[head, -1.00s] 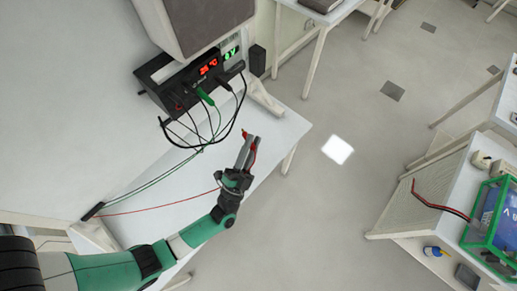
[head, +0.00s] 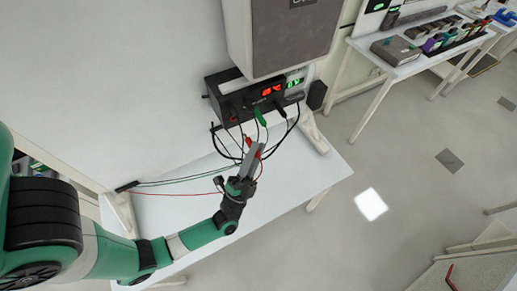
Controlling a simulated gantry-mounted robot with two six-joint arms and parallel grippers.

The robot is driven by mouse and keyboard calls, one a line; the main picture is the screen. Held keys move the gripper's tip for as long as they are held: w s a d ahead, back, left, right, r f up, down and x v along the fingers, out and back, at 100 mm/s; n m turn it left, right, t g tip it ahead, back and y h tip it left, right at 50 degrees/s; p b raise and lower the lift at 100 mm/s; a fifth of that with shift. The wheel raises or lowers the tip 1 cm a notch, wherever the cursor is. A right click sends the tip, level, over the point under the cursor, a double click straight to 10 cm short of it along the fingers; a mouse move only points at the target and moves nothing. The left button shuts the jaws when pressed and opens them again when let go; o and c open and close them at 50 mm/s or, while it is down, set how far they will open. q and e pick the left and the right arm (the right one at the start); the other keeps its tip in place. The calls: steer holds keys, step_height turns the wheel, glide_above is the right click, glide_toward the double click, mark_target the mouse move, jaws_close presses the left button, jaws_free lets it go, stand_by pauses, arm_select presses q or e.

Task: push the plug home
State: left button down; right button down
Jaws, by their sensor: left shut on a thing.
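My left gripper (head: 252,153) is shut on a red plug (head: 261,151), which shows at its fingertips. The gripper points up toward the black instrument (head: 257,98) with red and green lit digits. The plug is apart from the instrument's front, over the white bench. A red cable (head: 178,195) runs left from the gripper across the bench. A green plug (head: 261,117) sits in the instrument's front, beside black leads. The socket for the red plug is too small to make out. My right gripper is not in view.
Black leads (head: 219,143) loop below the instrument, near my gripper. A large grey box (head: 283,40) stands above it. The white bench top (head: 300,178) is clear to the right.

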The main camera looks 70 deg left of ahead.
mark_target(246, 136)
arm_select(q)
steer(key=shift+d, duration=0.1)
steer(key=shift+f, duration=0.1)
steer(key=shift+s+a+b, duration=0.15)
steer(key=shift+a+b, duration=0.2)
steer(key=shift+a, duration=1.1)
steer(key=shift+s+a+b, duration=0.1)
steer(key=shift+a+b, duration=0.25)
steer(key=shift+a, duration=1.1)
steer(key=shift+s+a+b, duration=0.1)
steer(key=shift+a+b, duration=0.65)
steer(key=shift+a, duration=0.75)
steer(key=c, duration=0.7)
jaws_free()
